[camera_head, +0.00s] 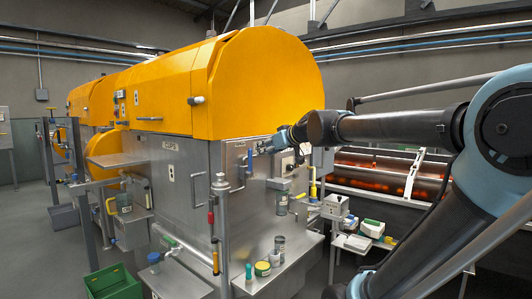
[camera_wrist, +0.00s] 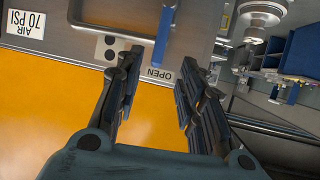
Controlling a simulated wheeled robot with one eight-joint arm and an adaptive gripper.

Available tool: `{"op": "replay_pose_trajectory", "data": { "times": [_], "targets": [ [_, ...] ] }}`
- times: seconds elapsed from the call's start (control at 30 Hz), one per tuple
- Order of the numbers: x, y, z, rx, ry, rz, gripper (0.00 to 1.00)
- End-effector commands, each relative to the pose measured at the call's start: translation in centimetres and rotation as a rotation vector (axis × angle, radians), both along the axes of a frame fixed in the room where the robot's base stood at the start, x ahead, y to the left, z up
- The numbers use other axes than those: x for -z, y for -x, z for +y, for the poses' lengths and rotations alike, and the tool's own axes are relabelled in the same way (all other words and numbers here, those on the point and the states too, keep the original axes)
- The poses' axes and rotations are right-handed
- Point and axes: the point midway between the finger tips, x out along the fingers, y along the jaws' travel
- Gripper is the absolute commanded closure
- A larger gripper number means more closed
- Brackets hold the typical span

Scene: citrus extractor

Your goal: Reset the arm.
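My gripper (camera_wrist: 158,65) is open and empty, its two dark fingers spread apart in the wrist view. In the head view my gripper (camera_head: 288,137) is at the end of the outstretched arm, in front of the steel face of the citrus extractor (camera_head: 185,190), just below the front edge of its orange cover (camera_head: 265,85). The wrist view is upside down, with the orange cover (camera_wrist: 50,110) at the bottom. A blue handle (camera_wrist: 163,38) and an "OPEN" label (camera_wrist: 155,73) show near and between the fingertips. I cannot tell whether the fingers touch the panel.
A steel shelf (camera_head: 295,262) with small jars juts from the machine's front. A valve post (camera_head: 222,235) stands at its corner. A green crate (camera_head: 113,284) is on the floor at lower left. Rollers with orange fruit (camera_head: 375,175) are behind my arm. Open floor (camera_head: 30,240) lies at left.

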Motion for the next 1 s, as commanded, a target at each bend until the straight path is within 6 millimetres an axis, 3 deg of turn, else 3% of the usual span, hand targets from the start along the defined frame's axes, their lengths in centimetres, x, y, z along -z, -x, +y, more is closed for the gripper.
{"op": "replay_pose_trajectory", "data": {
  "times": [0.17, 0.27, 0.47, 0.8, 1.0],
  "targets": [
    [0.5, 0.3, -0.2, 0.001, 0.003, 0.012, 0.64],
    [2.6, 1.5, -1.1, 0.006, 0.020, 0.058, 0.64],
    [11.4, 6.7, -5.2, 0.061, 0.097, 0.267, 0.64],
    [26.7, 17.7, -14.7, 0.324, 0.249, 0.671, 0.64],
    [32.9, 23.7, -19.6, 0.526, 0.319, 0.854, 0.64]
  ]
}}
